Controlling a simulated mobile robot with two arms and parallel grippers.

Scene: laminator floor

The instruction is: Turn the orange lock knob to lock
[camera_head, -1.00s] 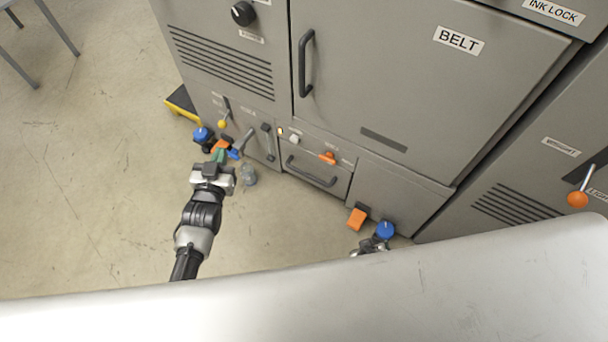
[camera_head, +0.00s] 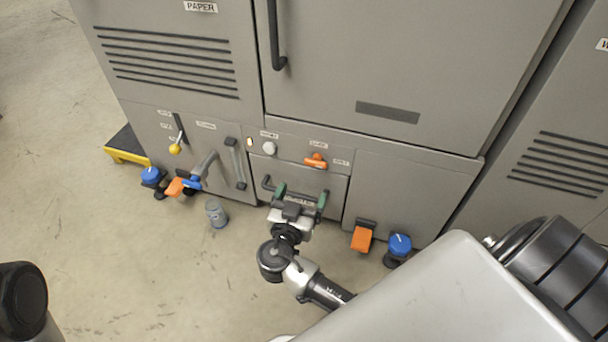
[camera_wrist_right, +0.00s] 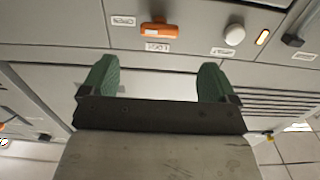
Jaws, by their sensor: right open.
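The orange lock knob (camera_head: 316,160) is on the grey panel strip above a small drawer front. It lies roughly crosswise between small labels. My right gripper (camera_head: 301,194) is open and empty, its green fingers in front of the drawer, below the knob in the head view. In the right wrist view the knob (camera_wrist_right: 158,30) shows beyond the open fingers (camera_wrist_right: 155,82), nearer the left finger. Neither finger touches it. The label beside the knob reads upside down there. My left gripper is not in view.
A white round button (camera_head: 269,148) and a lit indicator (camera_head: 249,142) are left of the knob. The drawer's dark handle (camera_head: 267,183) is partly hidden behind my gripper. An orange pedal (camera_head: 362,238) and blue knob (camera_head: 399,244) are low right; a grey can (camera_head: 216,213) stands left.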

